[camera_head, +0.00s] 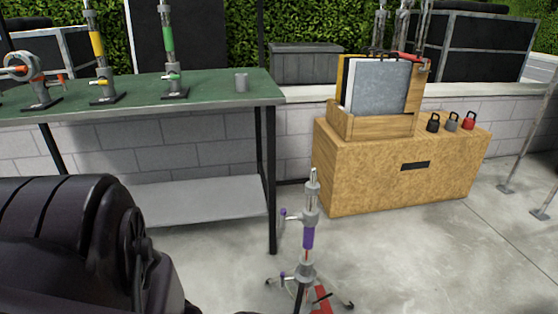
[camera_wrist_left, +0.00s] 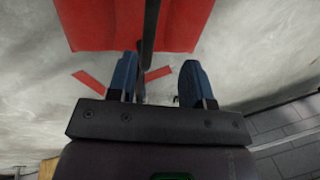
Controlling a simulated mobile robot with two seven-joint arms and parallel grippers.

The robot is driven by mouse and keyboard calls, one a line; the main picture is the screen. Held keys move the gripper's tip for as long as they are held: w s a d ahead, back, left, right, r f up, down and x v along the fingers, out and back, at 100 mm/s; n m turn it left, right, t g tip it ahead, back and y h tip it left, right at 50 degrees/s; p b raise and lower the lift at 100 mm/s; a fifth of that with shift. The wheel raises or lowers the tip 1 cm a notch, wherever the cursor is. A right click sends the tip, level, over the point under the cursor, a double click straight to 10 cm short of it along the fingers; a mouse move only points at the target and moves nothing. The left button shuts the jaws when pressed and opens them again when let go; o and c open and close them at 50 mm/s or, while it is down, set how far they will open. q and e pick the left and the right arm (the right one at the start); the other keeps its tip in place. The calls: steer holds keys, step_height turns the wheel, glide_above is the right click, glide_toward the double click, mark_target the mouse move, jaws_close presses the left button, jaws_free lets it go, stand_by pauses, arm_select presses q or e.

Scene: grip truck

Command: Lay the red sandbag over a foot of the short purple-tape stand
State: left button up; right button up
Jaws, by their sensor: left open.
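The short purple-tape stand (camera_head: 308,238) is upright on the floor at lower middle of the head view, its feet spread at the bottom edge. A red patch (camera_head: 322,300), which looks like the red sandbag, lies low among the feet, cut by the frame edge. The left wrist view shows the red sandbag (camera_wrist_left: 105,25) at the top, with a dark narrow bar crossing its middle. I cannot tell whether the bar is a strap or a foot. My left gripper (camera_wrist_left: 160,80) is open, its fingers apart and close below the sandbag. My right gripper is not seen.
A green-topped table (camera_head: 215,92) with other taped stands is at left. A wooden box (camera_head: 375,185) at right holds boards and several small handled items. Red strips (camera_wrist_left: 88,80) mark the floor. Floor right of the stand is clear.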

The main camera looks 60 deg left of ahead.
arm_select(q)
steer(key=shift+s, duration=0.2)
step_height(320, 180, up, 11)
steer(key=w+d+p, duration=0.1)
steer(key=p, duration=0.5)
steer(key=shift+w+d+f, duration=0.15)
steer(key=shift+w+d, duration=0.15)
steer(key=shift+w, duration=0.1)
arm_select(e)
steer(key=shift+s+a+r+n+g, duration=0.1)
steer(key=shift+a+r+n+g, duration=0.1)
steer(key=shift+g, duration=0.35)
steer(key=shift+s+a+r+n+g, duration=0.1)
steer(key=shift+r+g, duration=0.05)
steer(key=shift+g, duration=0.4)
